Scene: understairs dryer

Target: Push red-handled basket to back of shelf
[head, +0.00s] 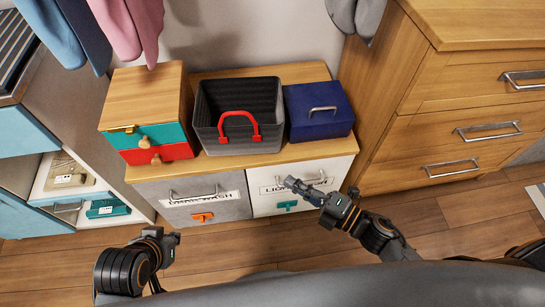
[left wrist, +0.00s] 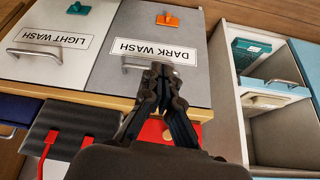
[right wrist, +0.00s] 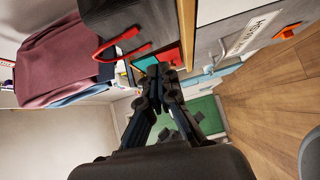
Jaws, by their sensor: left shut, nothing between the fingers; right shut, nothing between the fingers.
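The dark grey basket (head: 240,138) with a red handle (head: 240,122) stands upright on the wooden top (head: 285,152) of a low cabinet. Its front is close to the cabinet's front edge. The basket also shows at the left of the left wrist view (left wrist: 82,122) and at the top of the right wrist view (right wrist: 150,22). My right gripper (head: 291,183) is shut and empty, in front of the cabinet, below and right of the basket. My left gripper (head: 174,240) is shut and empty, low in front of the cabinet's left part. Neither touches the basket.
A wooden box with teal and red drawers (head: 148,95) stands left of the basket. A blue box (head: 318,112) stands close on its right. A wooden dresser (head: 440,110) is at the right. Clothes (head: 128,25) hang above the left. The floor is clear.

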